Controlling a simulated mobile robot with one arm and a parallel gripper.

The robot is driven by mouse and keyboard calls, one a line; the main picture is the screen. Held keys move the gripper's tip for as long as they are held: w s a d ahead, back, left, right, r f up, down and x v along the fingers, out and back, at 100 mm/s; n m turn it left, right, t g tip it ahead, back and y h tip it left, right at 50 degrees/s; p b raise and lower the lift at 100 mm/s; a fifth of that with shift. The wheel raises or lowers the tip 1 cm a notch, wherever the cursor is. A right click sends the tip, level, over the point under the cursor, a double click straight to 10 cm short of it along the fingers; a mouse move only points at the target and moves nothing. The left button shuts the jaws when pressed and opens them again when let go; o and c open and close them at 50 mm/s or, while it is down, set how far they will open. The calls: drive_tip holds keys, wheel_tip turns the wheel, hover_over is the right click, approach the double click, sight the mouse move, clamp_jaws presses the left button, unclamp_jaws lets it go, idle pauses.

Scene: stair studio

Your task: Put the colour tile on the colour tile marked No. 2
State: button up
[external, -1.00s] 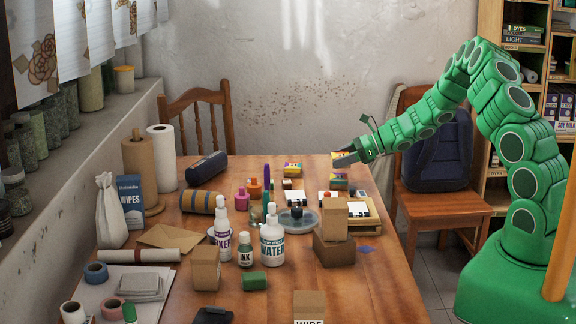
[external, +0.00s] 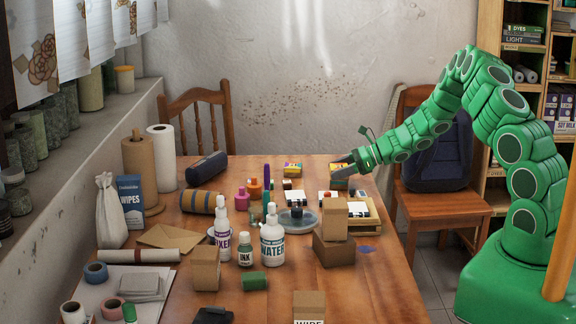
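My gripper (external: 340,168) is over the far right part of the table. Its dark fingers close around a small yellow-and-red tile (external: 339,171), partly hidden by them. A similar tile with yellow and green (external: 339,184) lies directly below; I cannot tell whether the two touch. Another bright yellow, red and green tile (external: 292,168) lies to the left near the table's back edge. Any number marks are too small to read.
Small black-and-white pieces (external: 294,198) and a yellowish tray (external: 372,222) stand nearer. Stacked brown boxes (external: 333,248), a WATER bottle (external: 272,244) and other bottles crowd the middle. The table's front right (external: 370,290) is clear.

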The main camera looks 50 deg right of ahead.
drive_tip(key=o, duration=0.3)
